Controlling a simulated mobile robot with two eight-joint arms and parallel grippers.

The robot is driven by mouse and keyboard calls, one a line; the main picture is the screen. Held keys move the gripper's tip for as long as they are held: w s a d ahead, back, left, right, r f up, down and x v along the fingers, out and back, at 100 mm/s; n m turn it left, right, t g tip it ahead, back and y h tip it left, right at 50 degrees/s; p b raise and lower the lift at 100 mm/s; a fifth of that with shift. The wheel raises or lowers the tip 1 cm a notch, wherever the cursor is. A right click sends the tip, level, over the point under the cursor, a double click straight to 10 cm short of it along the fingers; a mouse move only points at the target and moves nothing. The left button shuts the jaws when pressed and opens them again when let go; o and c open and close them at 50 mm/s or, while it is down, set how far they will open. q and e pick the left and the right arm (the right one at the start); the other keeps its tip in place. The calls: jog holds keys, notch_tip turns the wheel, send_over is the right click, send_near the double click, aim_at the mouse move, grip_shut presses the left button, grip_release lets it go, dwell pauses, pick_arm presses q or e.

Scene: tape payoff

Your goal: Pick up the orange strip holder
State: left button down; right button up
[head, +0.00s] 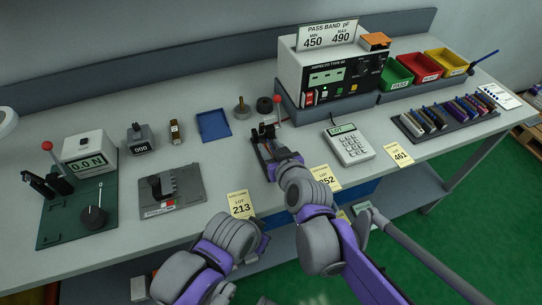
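An orange block with a dark front (375,41) sits on the top right of the grey tester; it is the only clearly orange thing I see, and I cannot tell for certain that it is the strip holder. My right gripper (277,166) is over the front of a small dark lever fixture (262,139), far from the orange block. Its fingertips blend with the fixture, so its opening is unclear. My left gripper (262,242) is low at the table's front edge beside the LOT 213 card, partly hidden by its own wrist.
The tester (318,78) stands at the back, with green, red and yellow bins (420,68) to its right. A blue tray (213,125) and a green-based fixture (75,215) are left.

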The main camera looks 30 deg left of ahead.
grip_shut()
dwell(1.4)
